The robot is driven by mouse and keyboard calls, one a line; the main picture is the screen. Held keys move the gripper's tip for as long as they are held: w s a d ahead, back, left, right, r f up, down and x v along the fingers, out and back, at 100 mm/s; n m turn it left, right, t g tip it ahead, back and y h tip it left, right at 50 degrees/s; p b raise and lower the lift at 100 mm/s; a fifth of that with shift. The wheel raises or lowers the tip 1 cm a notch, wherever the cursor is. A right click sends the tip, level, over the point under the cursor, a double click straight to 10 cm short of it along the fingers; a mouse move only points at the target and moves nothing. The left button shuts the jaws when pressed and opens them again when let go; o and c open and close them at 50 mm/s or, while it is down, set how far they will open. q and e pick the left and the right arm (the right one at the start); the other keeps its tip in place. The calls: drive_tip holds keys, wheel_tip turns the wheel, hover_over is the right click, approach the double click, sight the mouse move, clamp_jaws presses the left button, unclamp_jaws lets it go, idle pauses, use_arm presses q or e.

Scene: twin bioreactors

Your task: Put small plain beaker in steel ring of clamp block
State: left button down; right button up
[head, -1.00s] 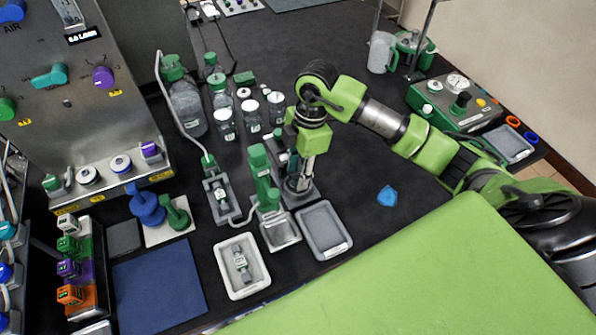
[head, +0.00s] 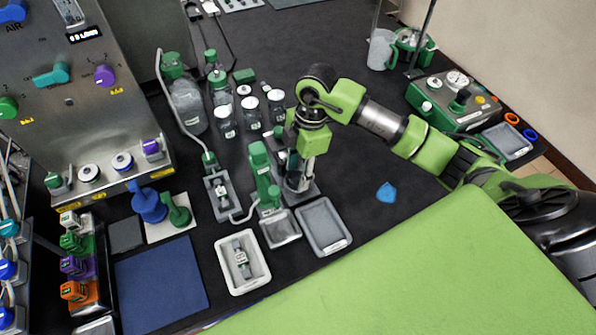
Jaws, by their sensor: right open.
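My right gripper (head: 303,168) points down over a small grey block (head: 308,194), just right of a green upright fixture. It is open, with its fingertips low around a small clear vessel (head: 294,181) that looks like the small plain beaker. The vessel appears upright at the block; whether it sits inside a steel ring is hidden by the fingers and too small to tell. The grey block looks like the clamp block, and its ring cannot be made out. My left gripper is not in view.
A green fixture (head: 262,172) stands close left of the gripper. A grey tray (head: 324,251) and a white tray (head: 232,288) lie in front. Several capped bottles (head: 187,106) stand behind. A blue piece (head: 386,193) lies right, on mostly clear table.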

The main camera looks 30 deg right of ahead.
wheel_tip(320, 180, up, 12)
drive_tip(key=d+b, duration=0.1)
drive_tip(key=b, duration=0.1)
drive_tip(key=shift+d+f, duration=0.25)
drive_tip(key=shift+d, duration=0.15)
